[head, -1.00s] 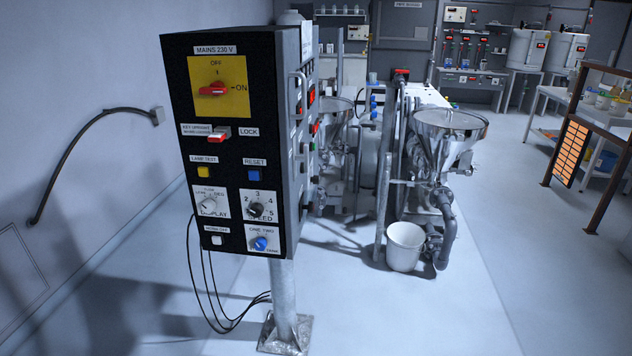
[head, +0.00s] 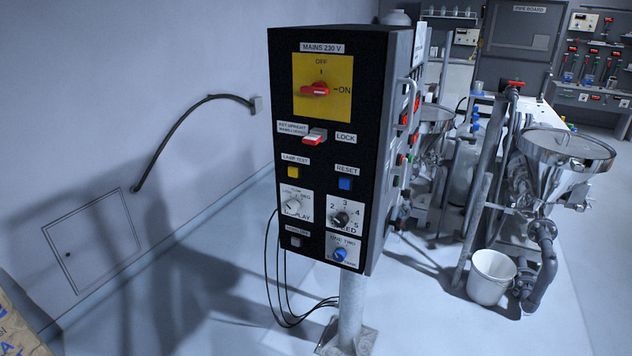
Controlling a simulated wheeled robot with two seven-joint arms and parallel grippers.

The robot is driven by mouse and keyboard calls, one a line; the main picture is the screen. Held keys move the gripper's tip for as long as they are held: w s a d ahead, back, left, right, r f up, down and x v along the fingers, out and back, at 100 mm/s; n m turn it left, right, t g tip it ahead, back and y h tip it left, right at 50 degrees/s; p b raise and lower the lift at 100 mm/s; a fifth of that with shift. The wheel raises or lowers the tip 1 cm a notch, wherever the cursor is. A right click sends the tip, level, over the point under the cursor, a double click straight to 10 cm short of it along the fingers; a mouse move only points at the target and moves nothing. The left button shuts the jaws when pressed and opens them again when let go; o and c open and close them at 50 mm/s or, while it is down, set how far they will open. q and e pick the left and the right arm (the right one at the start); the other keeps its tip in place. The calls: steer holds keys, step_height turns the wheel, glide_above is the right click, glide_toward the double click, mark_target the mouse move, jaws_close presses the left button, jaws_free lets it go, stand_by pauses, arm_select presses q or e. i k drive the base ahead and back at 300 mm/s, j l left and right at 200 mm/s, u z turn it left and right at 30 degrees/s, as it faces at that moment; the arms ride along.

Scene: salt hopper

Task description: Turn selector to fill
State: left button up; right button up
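A black control panel (head: 345,150) stands on a post in the middle of the head view. A red mains switch (head: 314,89) sits on a yellow plate, its handle lying sideways toward the ON mark. A small display selector (head: 292,206) is at the lower left of the panel, with a larger speed knob (head: 340,219) beside it. A blue knob (head: 340,255) on a plate reading ONE TWO is at the bottom right. The small labels are too blurred to read, and no FILL mark can be made out. Neither of my grippers shows.
Steel funnel hoppers (head: 566,160) on pipework stand to the right, with a white bucket (head: 491,277) on the floor. Black cables hang below the panel beside its post (head: 351,310). The floor in front of the post is partly open.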

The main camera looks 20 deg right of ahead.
mark_target(406, 194)
steer(key=i+l+u, duration=0.15)
steer(key=l+u, duration=0.15)
steer(key=l, duration=0.35)
steer(key=l+u, duration=0.35)
steer(key=l, duration=0.25)
steer(key=l+u, duration=0.3)
steer(key=l, duration=0.4)
steer(key=l+u, duration=0.3)
steer(key=l, duration=0.35)
steer(key=k+l+u, duration=0.2)
steer(key=l+u, duration=0.15)
steer(key=l, duration=0.25)
